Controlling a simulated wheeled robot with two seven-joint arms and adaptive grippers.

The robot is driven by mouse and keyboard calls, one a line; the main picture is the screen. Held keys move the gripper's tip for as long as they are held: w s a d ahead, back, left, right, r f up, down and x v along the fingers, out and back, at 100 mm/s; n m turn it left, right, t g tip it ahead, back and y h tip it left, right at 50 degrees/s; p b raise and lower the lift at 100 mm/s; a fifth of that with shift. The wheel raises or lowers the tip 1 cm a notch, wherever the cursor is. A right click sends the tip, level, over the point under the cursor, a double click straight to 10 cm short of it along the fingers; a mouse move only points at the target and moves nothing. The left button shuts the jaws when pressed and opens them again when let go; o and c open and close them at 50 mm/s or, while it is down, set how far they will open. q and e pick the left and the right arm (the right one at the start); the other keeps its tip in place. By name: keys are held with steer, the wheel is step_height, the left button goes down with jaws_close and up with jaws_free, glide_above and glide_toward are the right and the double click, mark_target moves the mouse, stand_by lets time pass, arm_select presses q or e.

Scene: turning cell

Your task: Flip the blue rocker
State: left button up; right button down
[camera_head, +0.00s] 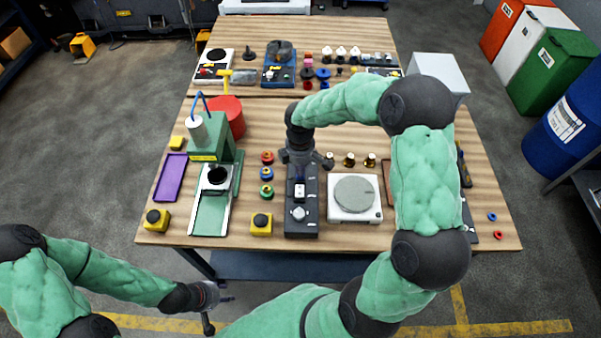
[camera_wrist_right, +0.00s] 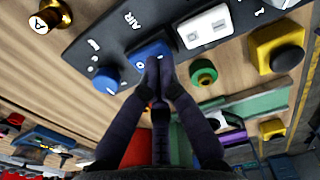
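The blue rocker (camera_wrist_right: 152,50) sits on a dark panel marked AIR (camera_wrist_right: 110,38), with a "0" mark showing on it. My right gripper (camera_wrist_right: 154,66) is shut and empty, its fingertips together right at the rocker. They hide part of it, and I cannot tell whether they touch it. In the head view the right gripper (camera_head: 300,172) points down over the far end of the dark panel (camera_head: 302,230) and hides the blue rocker. My left gripper (camera_head: 218,308) hangs in front of the table, away from the panel; its finger opening is unclear.
On the panel are a white rocker (camera_wrist_right: 205,26) and a blue knob (camera_wrist_right: 106,80). A green ring (camera_wrist_right: 203,72) and yellow button box (camera_wrist_right: 277,45) are close by. In the head view, a green press (camera_head: 212,140) stands left and a white round-topped device (camera_head: 354,197) right.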

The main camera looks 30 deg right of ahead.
steer(key=shift+f+b, duration=0.5)
steer(key=shift+f, duration=0.3)
stand_by(0.4)
steer(key=shift+r, duration=0.15)
steer(key=shift+r+p, duration=2.75)
steer(key=shift+r, duration=0.7)
steer(key=shift+f, duration=0.1)
